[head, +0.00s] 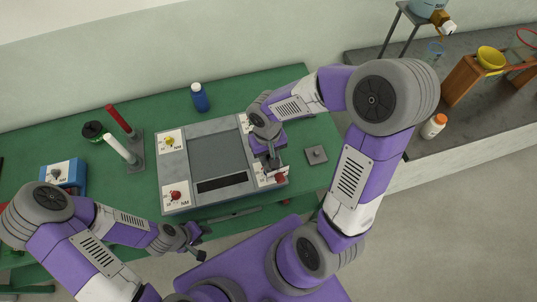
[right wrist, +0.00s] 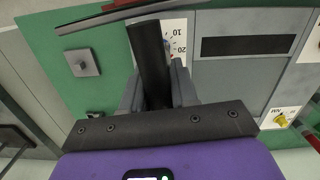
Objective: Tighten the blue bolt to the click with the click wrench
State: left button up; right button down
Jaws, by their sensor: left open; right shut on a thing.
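The grey panel (head: 204,126) lies on the green table, with a dial label at each corner and a dark display strip near its front. My right gripper (head: 270,160) is over the panel's front-right corner, shut on a dark wrench handle; the handle (right wrist: 152,65) stands between the fingers (right wrist: 155,95) in the right wrist view. Below it a label (right wrist: 178,38) marked 10 and 20 shows, with a small bluish bit beside the handle; the bolt is mostly hidden. A red piece (head: 280,178) shows beside the gripper. My left gripper (head: 192,240) is open and empty before the table.
A rack (head: 136,160) with red and white upright handles stands left of the panel. A blue bottle (head: 200,97) stands behind it. A blue box (head: 75,175) is far left. A small grey plate with a knob (head: 316,155) lies right of the panel.

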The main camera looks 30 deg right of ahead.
jog(key=shift+f+b, duration=0.7)
jog(key=shift+f, duration=0.05)
jog(key=shift+m, duration=0.3)
jog(key=shift+m+b, duration=1.5)
jog(key=shift+m, duration=1.2)
jog(key=shift+y, duration=0.3)
jog(key=shift+m, duration=0.7)
jog(key=shift+m+b, duration=0.6)
jog(key=shift+m, duration=0.6)
